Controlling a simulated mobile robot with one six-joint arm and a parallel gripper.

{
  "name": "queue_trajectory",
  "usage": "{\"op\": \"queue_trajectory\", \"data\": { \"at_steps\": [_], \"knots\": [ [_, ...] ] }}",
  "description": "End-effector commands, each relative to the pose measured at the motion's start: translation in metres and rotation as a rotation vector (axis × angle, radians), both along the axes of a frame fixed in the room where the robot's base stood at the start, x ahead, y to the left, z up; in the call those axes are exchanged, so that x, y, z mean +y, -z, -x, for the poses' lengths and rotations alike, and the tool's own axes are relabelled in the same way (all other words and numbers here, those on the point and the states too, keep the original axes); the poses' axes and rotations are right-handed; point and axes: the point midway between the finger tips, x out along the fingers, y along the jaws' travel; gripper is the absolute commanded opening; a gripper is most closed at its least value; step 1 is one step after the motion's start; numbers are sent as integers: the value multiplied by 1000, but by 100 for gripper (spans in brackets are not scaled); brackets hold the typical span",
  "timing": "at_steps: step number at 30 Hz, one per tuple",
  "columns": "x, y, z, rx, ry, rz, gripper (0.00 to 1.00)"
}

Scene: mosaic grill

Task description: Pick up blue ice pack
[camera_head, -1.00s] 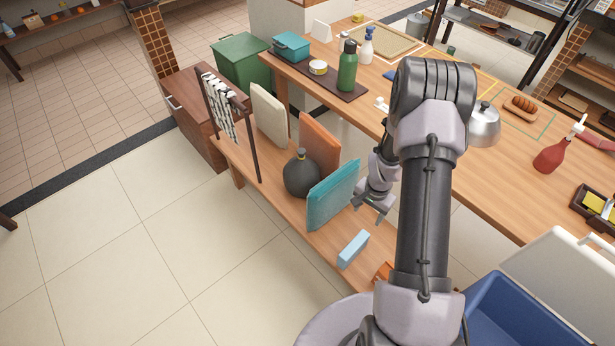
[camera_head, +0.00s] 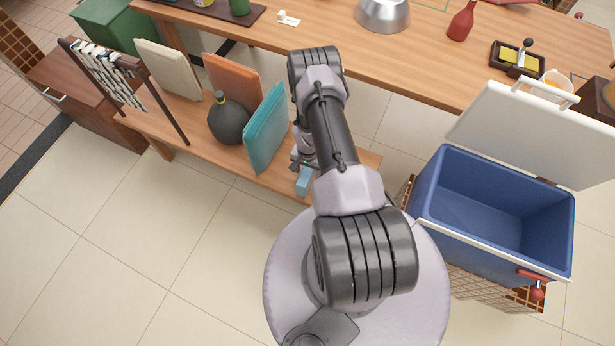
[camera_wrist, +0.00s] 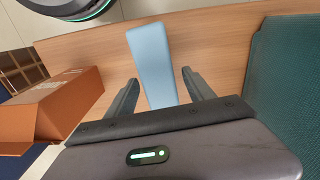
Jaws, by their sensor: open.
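The blue ice pack (camera_wrist: 152,62) is a light blue slab on the low wooden shelf. In the wrist view it lies ahead of my gripper (camera_wrist: 158,80), and its near end shows between the two open dark fingers. Whether the fingers touch it I cannot tell. In the head view the ice pack (camera_head: 305,180) is partly hidden by my arm. My gripper (camera_head: 301,163) is mostly hidden there too, just above the ice pack.
A teal board (camera_head: 265,130) stands left of the ice pack, with a dark round bottle (camera_head: 229,122) behind it. An orange box (camera_wrist: 50,108) lies on the other side. A blue open cooler (camera_head: 440,190) stands at right. The tabletop (camera_head: 440,70) overhangs the shelf.

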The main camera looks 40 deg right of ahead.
Motion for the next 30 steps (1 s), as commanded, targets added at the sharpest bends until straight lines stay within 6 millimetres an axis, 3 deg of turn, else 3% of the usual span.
{"op": "queue_trajectory", "data": {
  "at_steps": [2, 8, 18, 30],
  "knots": [
    [0, 9, 0, 0, 0, 1, 62],
    [0, 8, 0, 0, 0, 1, 62],
    [0, 7, 0, 0, -1, 1, 0],
    [0, 7, 0, 0, -1, 1, 0]
  ]
}}
